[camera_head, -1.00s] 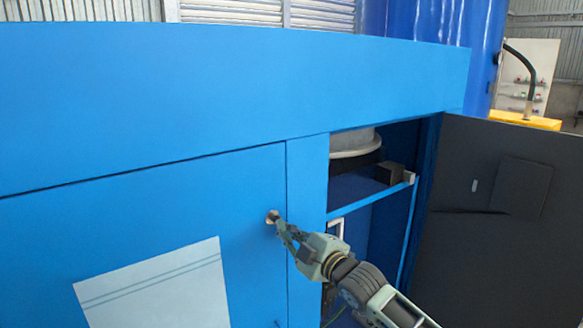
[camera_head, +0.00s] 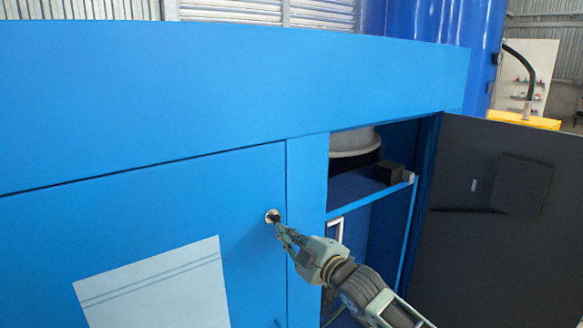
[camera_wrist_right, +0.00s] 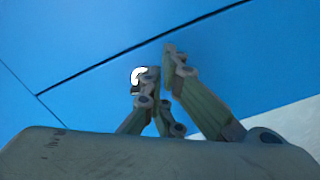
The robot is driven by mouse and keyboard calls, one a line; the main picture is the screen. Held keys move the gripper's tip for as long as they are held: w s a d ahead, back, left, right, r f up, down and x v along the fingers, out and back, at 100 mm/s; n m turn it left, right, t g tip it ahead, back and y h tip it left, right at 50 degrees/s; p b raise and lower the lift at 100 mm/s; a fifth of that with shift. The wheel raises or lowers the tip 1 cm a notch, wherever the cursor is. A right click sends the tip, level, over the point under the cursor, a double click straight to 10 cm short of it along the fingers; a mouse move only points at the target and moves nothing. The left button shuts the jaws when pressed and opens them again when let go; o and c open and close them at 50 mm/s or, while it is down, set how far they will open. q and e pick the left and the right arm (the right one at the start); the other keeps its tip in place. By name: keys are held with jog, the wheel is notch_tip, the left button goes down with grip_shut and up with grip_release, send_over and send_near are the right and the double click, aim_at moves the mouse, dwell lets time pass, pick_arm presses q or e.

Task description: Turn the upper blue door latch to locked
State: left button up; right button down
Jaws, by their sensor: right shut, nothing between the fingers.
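The upper latch (camera_head: 272,216) is a small round metal piece with a dark centre, near the right edge of the closed blue door (camera_head: 150,220). My right gripper (camera_head: 277,224) comes in from the lower right with its fingertips at the latch. In the right wrist view the fingers (camera_wrist_right: 163,72) reach toward the blue door, and a pale part of the latch (camera_wrist_right: 138,75) shows beside the fingertips. The fingers are shut with nothing between them. They partly hide the latch, and I cannot tell whether they touch it. My left gripper is not in view.
An open cabinet bay (camera_head: 370,200) with a shelf lies right of the closed door. A dark open door panel (camera_head: 490,220) stands at the far right. A pale sheet (camera_head: 155,285) is on the closed door. A dark block (camera_head: 389,174) sits on the shelf.

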jog(key=p+v, duration=0.3)
jog(key=v, duration=0.3)
jog(key=shift+w+d+f+p, duration=0.1)
jog(key=shift+f+p, duration=0.05)
jog(key=shift+p, duration=0.2)
